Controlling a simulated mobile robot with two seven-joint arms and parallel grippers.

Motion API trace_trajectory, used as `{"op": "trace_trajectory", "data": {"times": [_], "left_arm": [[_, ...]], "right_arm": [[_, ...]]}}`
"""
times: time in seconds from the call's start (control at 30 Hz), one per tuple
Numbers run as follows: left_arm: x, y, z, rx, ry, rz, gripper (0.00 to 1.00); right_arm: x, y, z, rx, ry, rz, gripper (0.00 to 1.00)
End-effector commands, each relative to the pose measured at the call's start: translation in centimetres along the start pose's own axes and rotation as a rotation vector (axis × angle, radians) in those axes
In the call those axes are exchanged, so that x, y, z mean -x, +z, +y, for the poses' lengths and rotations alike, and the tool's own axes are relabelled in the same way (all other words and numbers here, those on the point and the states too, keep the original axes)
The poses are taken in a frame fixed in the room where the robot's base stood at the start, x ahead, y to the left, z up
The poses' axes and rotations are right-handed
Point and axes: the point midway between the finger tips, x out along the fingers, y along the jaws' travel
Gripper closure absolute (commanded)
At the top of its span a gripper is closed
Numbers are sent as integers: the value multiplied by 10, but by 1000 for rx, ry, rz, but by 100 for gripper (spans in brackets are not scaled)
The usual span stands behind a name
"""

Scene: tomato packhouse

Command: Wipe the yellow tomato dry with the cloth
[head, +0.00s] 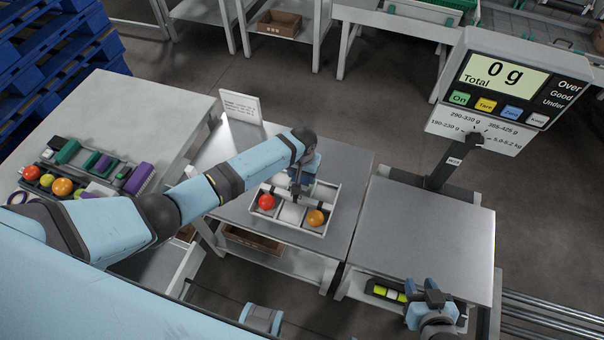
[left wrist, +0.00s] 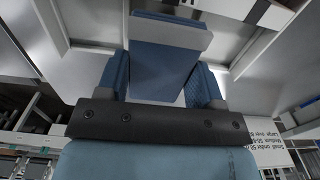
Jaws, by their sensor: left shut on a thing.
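My left gripper (head: 302,182) is over the divided white tray (head: 283,226) on the middle table, pointing down. It is shut on a blue-grey block-like thing, which looks like the folded cloth (left wrist: 168,65) in the left wrist view. In the tray are a red tomato (head: 266,202) and an orange-yellow tomato (head: 316,217). The gripper hides part of the tray, and I cannot tell whether the cloth touches anything.
A scale display (head: 505,80) reading 0 g stands behind the bare right table (head: 425,235). A small box with yellow-green things (head: 388,292) is beside my right gripper. A white sign (head: 240,106) stands at the middle table's back. Blue pallets (head: 60,60) are at far left.

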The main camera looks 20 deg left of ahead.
Motion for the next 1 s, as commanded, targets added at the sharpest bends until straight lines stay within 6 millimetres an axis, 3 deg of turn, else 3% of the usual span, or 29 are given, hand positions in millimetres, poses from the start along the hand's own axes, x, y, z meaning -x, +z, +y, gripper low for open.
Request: {"op": "trace_trajectory", "data": {"times": [0.53,1.0], "left_arm": [[1,2,-1,1,-1,1,58],[1,24,-1,0,-2,-3,58]], "right_arm": [[2,-3,0,0,0,1,63],[13,-21,0,0,0,2,63]]}}
